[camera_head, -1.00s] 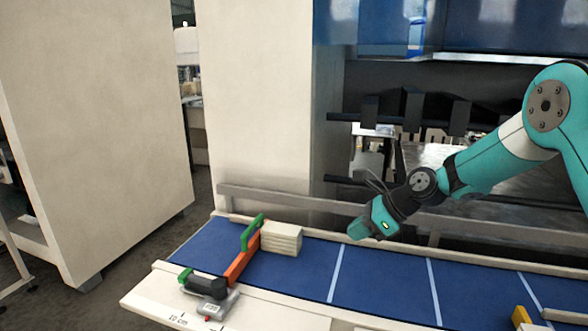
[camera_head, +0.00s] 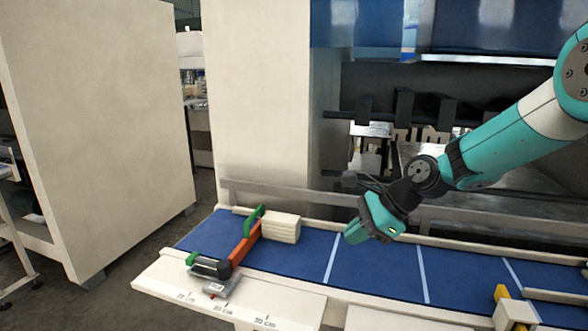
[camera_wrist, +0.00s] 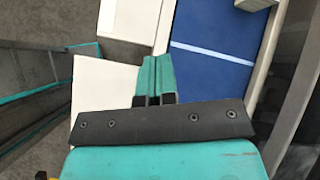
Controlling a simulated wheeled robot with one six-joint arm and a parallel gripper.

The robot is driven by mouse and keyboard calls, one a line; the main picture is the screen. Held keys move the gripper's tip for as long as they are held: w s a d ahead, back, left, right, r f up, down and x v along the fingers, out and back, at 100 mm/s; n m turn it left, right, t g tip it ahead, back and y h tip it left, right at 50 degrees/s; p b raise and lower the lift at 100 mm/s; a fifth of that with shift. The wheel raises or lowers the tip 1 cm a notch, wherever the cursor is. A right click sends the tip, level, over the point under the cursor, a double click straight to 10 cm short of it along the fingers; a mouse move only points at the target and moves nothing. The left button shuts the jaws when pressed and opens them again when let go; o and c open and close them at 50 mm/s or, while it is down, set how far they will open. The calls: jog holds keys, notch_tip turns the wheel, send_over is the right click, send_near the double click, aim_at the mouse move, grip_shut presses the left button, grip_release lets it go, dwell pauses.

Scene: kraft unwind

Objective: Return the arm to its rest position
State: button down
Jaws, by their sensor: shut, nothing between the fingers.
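My gripper (camera_head: 358,233) hangs above the blue belt table, to the right of the cream block, with its teal fingers pointing down and to the left. In the wrist view the two teal fingers (camera_wrist: 155,75) lie together, shut with nothing between them. My teal arm reaches in from the right edge of the head view, bent at the dark wrist joint. The fingers appear apart from the table surface.
The blue belt (camera_head: 375,268) has white cross lines. At its left end lie a cream block (camera_head: 282,228), an orange bar (camera_head: 243,247) with green ends and a grey device (camera_head: 216,283). A yellow piece (camera_head: 501,293) stands at right. A tall cream panel (camera_head: 262,90) rises behind.

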jog(key=s+d+n+g+h+b, duration=0.1)
jog(key=s+n+h+b, duration=0.1)
jog(key=s+n, duration=1)
jog(key=s+d+r+n+g+h+b, duration=0.1)
jog(key=s+n+b, duration=0.2)
jog(key=s+n, duration=0.8)
jog(key=s, duration=0.7)
jog(key=shift+s+d+r+n+h, duration=0.25)
jog(key=shift+n+h, duration=0.15)
